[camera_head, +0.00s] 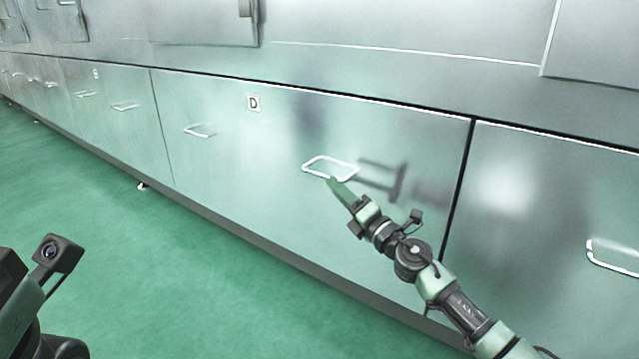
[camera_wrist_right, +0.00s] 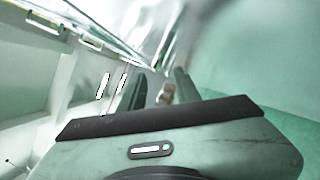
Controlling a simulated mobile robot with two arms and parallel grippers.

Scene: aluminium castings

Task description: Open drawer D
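Drawer D (camera_head: 235,150) is a wide, shiny metal drawer front with a small "D" label (camera_head: 253,102) near its top edge. Its front looks flush with its neighbours, so it appears shut. It has a left handle (camera_head: 198,131) and a right handle (camera_head: 330,167), both pale loops. My right gripper (camera_head: 332,181) has its fingertips at the lower edge of the right handle; I cannot tell whether they touch it. In the right wrist view its two fingers (camera_wrist_right: 160,88) stand apart, with pale bars (camera_wrist_right: 111,85) to their left. My left gripper's fingers are not visible.
More closed drawers with pale handles run along the wall to the left (camera_head: 125,106). Another drawer (camera_head: 540,220) adjoins on the right. Cabinet panels (camera_head: 400,55) rise above. The green floor (camera_head: 120,240) in front is clear. Part of my left arm shows at lower left.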

